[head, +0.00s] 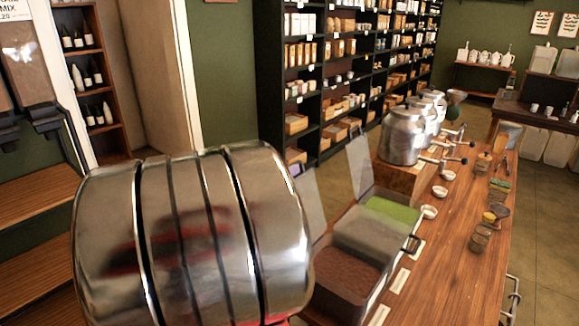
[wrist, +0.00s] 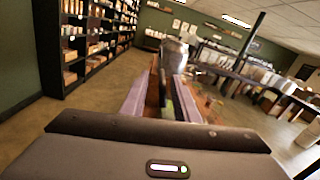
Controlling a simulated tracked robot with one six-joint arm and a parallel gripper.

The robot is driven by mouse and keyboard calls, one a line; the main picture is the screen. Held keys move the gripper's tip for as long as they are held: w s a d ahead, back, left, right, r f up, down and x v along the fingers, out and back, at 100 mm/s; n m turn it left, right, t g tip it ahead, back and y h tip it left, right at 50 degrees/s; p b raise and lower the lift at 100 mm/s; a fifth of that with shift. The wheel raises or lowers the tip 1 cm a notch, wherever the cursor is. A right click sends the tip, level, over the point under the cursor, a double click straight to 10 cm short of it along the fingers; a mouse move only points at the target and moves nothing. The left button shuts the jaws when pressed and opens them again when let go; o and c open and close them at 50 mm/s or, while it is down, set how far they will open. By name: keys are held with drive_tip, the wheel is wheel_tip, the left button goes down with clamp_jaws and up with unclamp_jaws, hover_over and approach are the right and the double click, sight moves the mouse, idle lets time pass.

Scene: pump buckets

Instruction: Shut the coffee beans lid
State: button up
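The coffee beans bin (head: 345,279) holds brown beans on the near end of the counter in the head view. Its clear lid (head: 312,207) stands raised along the bin's left side, so the top is open. My gripper (wrist: 162,82) shows in the wrist view as two pale purple fingers with a gap between them. It is open, with nothing visible between the fingers, and points along the counter. In the head view a small purple piece, probably a fingertip, shows just left of the raised lid. Most of the gripper is hidden there.
Behind the beans bin is a bin with green contents (head: 393,209), its clear lid (head: 359,160) also raised. Metal urns (head: 403,136), small white bowls (head: 429,211) and jars (head: 480,237) stand on the wooden counter (head: 440,270). Dark shelves (head: 290,75) line the wall. Floor is clear right of the counter.

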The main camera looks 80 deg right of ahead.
drive_tip(key=shift+x, duration=2.25)
drive_tip(key=shift+c, duration=0.3)
drive_tip(key=shift+w, duration=0.1)
clamp_jaws()
drive_tip(key=shift+a, duration=0.25)
drive_tip(key=shift+w+d+r, duration=0.1)
drive_tip(key=shift+d, duration=0.05)
